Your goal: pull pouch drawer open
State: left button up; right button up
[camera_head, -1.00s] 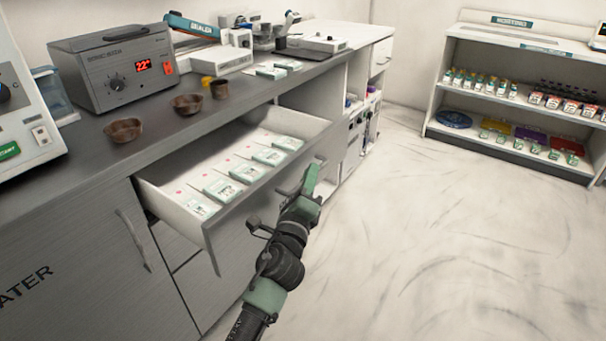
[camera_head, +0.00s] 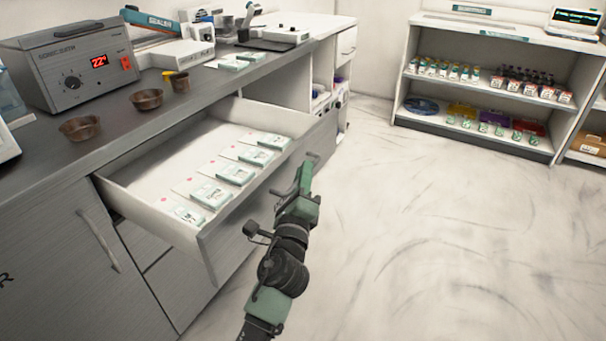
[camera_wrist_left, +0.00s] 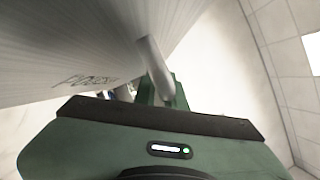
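The pouch drawer (camera_head: 150,160) stands well out from the counter in the head view. Several white and green pouch packs (camera_head: 236,173) lie in a row inside it, near its front. My left gripper (camera_head: 304,178) is at the right part of the drawer's front, at the grey bar handle (camera_head: 313,157). In the left wrist view the handle (camera_wrist_left: 153,62) runs down to the green fingers (camera_wrist_left: 164,92), which look closed around it; the exact contact is partly hidden by the gripper body. The drawer front (camera_wrist_left: 70,50) fills the upper left there. My right gripper is not in view.
The counter (camera_head: 110,150) above holds brown bowls (camera_head: 147,99) and a grey heater box (camera_head: 75,65) with a red display. A cupboard door with a handle (camera_head: 98,238) is left of the drawer. A white shelf unit (camera_head: 490,135) stands far right. The floor (camera_head: 420,240) between is clear.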

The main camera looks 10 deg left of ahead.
pick_arm(q)
jog(key=shift+o, duration=0.4)
jog(key=shift+s+f, duration=0.1)
jog(key=shift+s, duration=0.1)
jog(key=v, duration=0.7)
jog(key=shift+s, duration=0.2)
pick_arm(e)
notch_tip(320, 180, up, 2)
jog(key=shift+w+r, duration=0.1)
